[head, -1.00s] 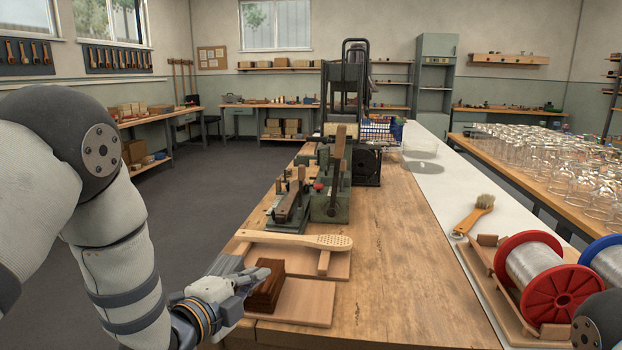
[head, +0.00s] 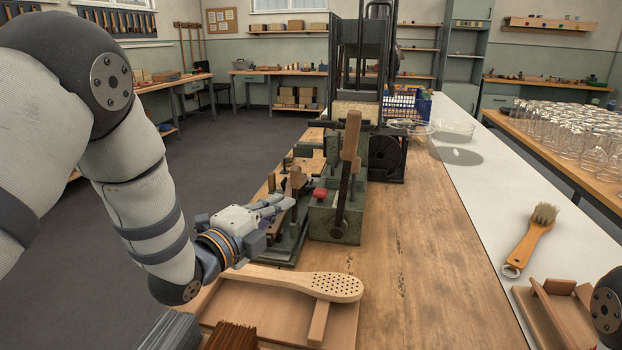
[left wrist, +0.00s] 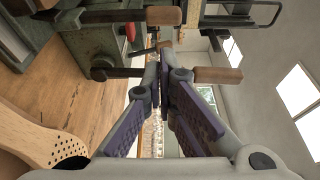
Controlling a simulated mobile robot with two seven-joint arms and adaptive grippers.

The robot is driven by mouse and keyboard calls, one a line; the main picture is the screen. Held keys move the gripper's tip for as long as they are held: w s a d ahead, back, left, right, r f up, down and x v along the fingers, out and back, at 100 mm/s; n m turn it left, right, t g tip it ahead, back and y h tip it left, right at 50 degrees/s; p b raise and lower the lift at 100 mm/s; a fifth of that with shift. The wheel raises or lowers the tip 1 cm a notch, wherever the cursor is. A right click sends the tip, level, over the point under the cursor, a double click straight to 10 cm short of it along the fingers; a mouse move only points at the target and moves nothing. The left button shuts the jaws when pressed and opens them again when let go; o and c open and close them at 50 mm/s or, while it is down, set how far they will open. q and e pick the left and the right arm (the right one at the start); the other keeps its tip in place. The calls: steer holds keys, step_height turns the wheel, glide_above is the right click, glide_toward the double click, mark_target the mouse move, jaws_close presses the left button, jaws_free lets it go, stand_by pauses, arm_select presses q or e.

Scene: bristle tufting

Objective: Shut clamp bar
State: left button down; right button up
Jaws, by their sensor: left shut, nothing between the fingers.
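The clamp fixture (head: 290,246) is a low dark metal base on the bench, left of the green machine. A bar with a wooden handle (head: 296,180) stands roughly upright on it, which looks like the clamp bar; its handle also shows in the left wrist view (left wrist: 218,75), just beyond the fingers. My left gripper (head: 287,203) is shut and empty, pointing right beside the bar's lower part. In the left wrist view its fingertips (left wrist: 165,58) overlap the bar in the picture; I cannot tell whether they touch. My right gripper is out of view.
A taller lever with a wooden handle (head: 351,136) rises from the green machine (head: 325,216), close right of my fingers. A perforated brush blank (head: 318,285) lies on a wooden support (head: 278,311) in front. The bench's middle right is clear. A finished brush (head: 531,238) lies at right.

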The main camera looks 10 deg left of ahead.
mark_target(295, 196)
arm_select(q)
steer(key=b+x, duration=0.1)
steer(key=x, duration=0.8)
steer(key=shift+w+d+b, duration=0.2)
steer(key=shift+w+b, duration=0.05)
steer(key=shift+b, duration=0.05)
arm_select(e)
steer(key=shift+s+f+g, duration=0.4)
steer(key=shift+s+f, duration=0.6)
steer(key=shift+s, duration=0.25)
arm_select(q)
steer(key=shift+r, duration=0.1)
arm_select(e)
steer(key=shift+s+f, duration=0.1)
